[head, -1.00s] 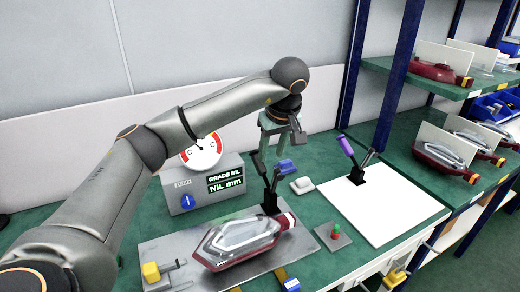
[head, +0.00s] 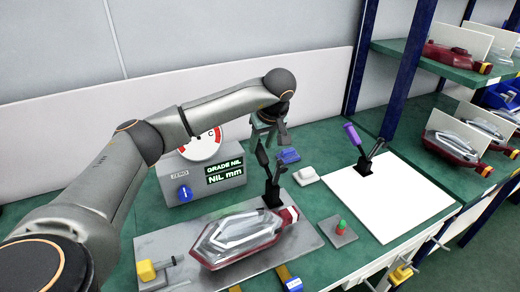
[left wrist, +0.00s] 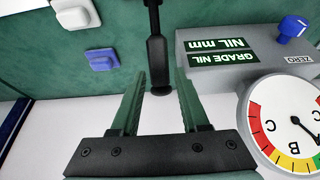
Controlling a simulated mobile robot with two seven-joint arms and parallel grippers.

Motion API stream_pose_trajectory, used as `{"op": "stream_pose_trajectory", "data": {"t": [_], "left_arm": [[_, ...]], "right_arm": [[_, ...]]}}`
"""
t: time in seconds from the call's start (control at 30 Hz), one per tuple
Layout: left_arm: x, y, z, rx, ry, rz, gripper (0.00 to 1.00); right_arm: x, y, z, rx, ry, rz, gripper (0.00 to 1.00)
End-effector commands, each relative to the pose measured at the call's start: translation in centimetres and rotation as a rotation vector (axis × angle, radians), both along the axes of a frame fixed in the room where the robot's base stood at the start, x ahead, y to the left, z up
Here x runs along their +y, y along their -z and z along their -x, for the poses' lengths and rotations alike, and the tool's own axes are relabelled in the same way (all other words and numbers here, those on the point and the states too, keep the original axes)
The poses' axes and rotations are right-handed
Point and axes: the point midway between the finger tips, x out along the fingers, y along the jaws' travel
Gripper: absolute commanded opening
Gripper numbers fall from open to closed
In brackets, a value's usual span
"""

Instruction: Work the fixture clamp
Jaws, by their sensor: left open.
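The fixture clamp (head: 271,190) is black and stands at the back right corner of the grey fixture plate (head: 158,244). Its two dark bars point upward. A clear and red tail lamp (head: 240,238) lies on the plate in front of the clamp. My left gripper (head: 266,136) is just above the clamp's upper end, pointing down. In the left wrist view my left gripper (left wrist: 157,98) is open, and the black clamp handle (left wrist: 156,60) shows in line with the gap between the fingers. I cannot tell whether they touch. My right gripper is out of view.
A grey gauge box (head: 205,181) with a round dial stands left of the clamp. A blue block (head: 288,156) and a white block (head: 306,176) lie behind it. A button box (head: 338,231), a white board (head: 400,205) with a purple-handled clamp (head: 353,135) and shelves are at right.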

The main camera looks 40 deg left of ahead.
Motion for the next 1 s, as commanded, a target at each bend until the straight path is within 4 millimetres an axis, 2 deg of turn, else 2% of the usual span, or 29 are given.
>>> {"op": "stream_pose_trajectory", "data": {"t": [0.03, 0.2, 0.57, 0.9, 1.0], "left_arm": [[0.3, 0.8, 0.0, 0.003, -0.001, 0.000, 0.45], [0.8, 2.2, -0.4, 0.001, -0.001, 0.001, 0.45], [0.9, 2.6, -0.5, -0.001, 0.000, 0.000, 0.44], [0.9, 2.5, -0.5, 0.000, 0.000, 0.001, 0.06], [0.9, 2.5, -0.5, 0.000, 0.000, 0.001, 0.00]], "right_arm": [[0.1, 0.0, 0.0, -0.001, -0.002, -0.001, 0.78], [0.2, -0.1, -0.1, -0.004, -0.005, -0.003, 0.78], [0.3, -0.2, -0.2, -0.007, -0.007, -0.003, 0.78], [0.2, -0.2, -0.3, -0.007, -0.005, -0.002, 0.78], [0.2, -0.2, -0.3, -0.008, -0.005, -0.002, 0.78]]}}
